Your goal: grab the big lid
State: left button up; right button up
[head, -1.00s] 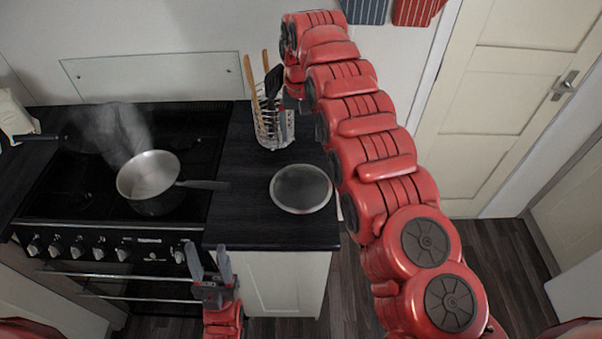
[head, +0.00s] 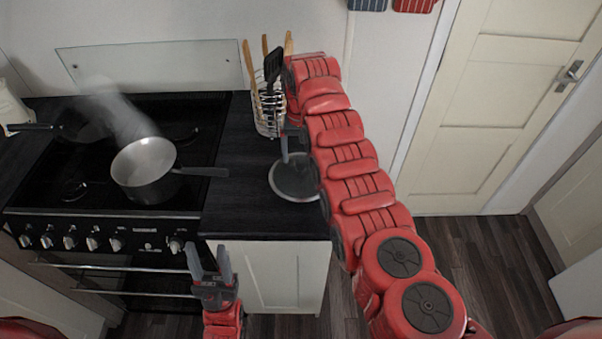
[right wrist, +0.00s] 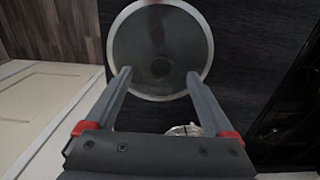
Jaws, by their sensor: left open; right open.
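The big lid (head: 290,184) is a round, dark glass disc with a metal rim, lying flat on the black worktop right of the stove. It also shows in the right wrist view (right wrist: 160,50), with a darker spot at its middle. My right gripper (head: 287,158) hangs over the lid, and my right arm hides part of the lid's right side. In the right wrist view its open fingers (right wrist: 158,80) reach across the near edge of the lid, with nothing between them. My left gripper (head: 209,262) is open and empty in front of the counter, below the worktop edge.
A steaming saucepan (head: 144,170) stands on the stove, its handle pointing right towards the worktop. A dark frying pan (head: 78,126) is behind it. A wire utensil holder (head: 268,112) stands close behind my right gripper. The worktop (head: 250,218) in front of the lid is clear.

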aim_at(301, 165)
jog(key=shift+f+p, duration=0.25)
jog(key=shift+p, duration=0.15)
notch_tip(301, 165, down, 3)
jog(key=shift+s+f, duration=0.1)
jog(key=shift+f, duration=0.5)
grip_shut()
